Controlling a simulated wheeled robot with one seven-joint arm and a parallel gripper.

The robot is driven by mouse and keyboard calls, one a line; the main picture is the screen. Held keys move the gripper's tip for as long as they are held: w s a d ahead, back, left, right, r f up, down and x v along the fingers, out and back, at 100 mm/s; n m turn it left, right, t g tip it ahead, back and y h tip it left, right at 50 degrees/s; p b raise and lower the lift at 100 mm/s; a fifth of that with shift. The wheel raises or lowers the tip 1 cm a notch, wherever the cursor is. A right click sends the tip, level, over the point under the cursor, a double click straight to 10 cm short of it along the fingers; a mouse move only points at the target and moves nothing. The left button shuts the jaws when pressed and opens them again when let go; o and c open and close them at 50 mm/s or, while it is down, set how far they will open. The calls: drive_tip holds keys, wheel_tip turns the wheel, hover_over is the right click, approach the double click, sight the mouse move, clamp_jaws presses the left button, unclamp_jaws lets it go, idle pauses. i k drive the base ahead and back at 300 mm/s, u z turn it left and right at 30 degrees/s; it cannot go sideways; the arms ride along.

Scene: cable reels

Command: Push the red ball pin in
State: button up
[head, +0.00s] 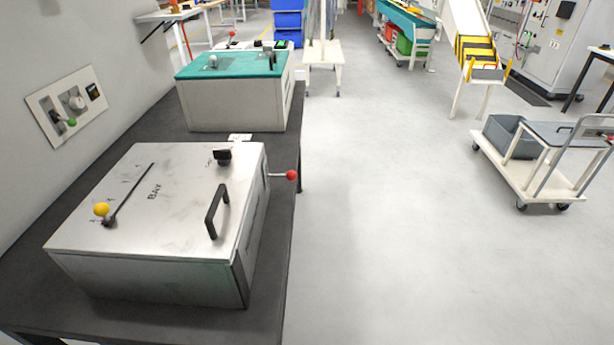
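The red ball pin (291,175) sticks out to the right from the right side of a grey metal box (180,220). A thin metal shaft joins the red ball to the box, and a length of that shaft shows. The box stands on a dark bench (278,250) and has a yellow ball lever (101,209) in a slot, a black knob (223,156) and a black handle (216,211) on top. My gripper is not in view.
A box with a teal top (232,64) stands behind on the same bench. A wall panel (68,103) with a green-tipped lever is at the left. Open floor (400,210) lies right of the bench. A cart (530,170) with a grey bin stands further right.

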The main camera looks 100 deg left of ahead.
sight(290, 175)
drive_tip(key=i, duration=1.85)
drive_tip(key=u, duration=4.2)
drive_tip(key=i, duration=1)
